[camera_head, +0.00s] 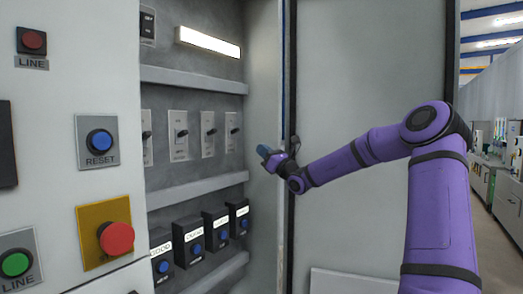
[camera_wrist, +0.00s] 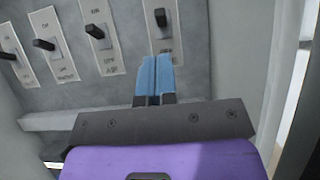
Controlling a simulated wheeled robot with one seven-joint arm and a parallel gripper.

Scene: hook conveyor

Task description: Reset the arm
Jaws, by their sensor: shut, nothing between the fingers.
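My purple arm reaches in from the right of the head view. My gripper (camera_head: 264,152) is at the open cabinet's right side, in front of the row of toggle switches. In the wrist view its blue fingers (camera_wrist: 156,76) are together with nothing between them. They point at the rightmost toggle switch (camera_wrist: 162,20), just below it in the picture. I cannot tell whether they touch it. That switch is the rightmost of the row in the head view too (camera_head: 232,131).
The cabinet's open door (camera_head: 370,80) stands behind my arm. Below the switches, a shelf (camera_head: 200,189) sits above several black boxes with blue buttons (camera_head: 223,234). On the left panel are a blue RESET button (camera_head: 99,141) and a red emergency button (camera_head: 116,238). An aisle lies at far right.

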